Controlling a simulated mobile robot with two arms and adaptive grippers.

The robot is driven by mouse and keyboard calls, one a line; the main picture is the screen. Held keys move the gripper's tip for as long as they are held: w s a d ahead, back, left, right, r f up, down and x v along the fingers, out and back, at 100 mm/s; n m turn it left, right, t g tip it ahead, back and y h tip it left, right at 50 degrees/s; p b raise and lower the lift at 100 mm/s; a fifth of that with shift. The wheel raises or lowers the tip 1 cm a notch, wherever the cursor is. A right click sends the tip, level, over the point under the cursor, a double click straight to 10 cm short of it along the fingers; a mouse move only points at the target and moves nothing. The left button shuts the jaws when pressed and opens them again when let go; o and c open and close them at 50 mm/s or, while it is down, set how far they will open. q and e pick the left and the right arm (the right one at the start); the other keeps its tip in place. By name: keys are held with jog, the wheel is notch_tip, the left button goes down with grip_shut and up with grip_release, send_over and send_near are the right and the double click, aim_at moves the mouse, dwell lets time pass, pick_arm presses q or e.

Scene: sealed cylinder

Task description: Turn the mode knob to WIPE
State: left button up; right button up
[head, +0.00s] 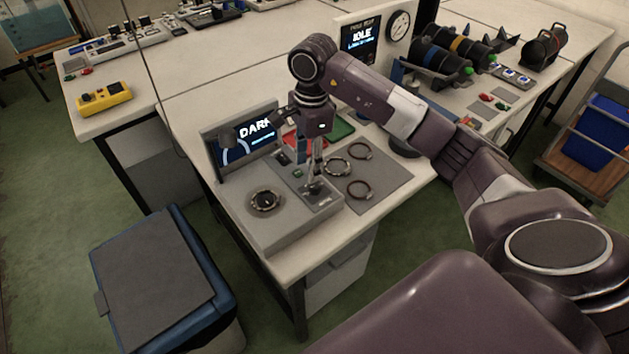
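A grey console (280,228) stands on the near corner of the bench. Its tilted screen (247,139) reads "DARK", with smaller text partly covered by my arm. A round black dial with a light rim (265,201) sits on the left of the console top. A darker grey panel (322,200) lies to its right. My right gripper (315,184) points straight down over this panel, with its fingers close together at a small control there. Whether they grip it is too small to tell. The knob's labels are not readable. My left gripper is not in view.
Several dark rings (359,189) lie on a grey mat (385,180) right of the console, near my gripper. A red tray (303,140) and a green tray (341,127) are behind. An "IDLE" screen (361,38) stands farther back. A blue bin (160,280) is at front left.

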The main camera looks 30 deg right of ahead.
aim_at(314, 185)
jog(key=shift+s+d+r+h, duration=0.15)
jog(key=shift+d+h, duration=0.15)
jog(key=shift+d, duration=0.45)
jog(key=shift+d+f, duration=0.15)
jog(key=shift+f, duration=0.15)
notch_tip(314, 185, down, 7)
jog(key=shift+f+p, duration=0.1)
jog(key=shift+p, duration=0.85)
jog(key=shift+c, duration=0.6)
grip_shut()
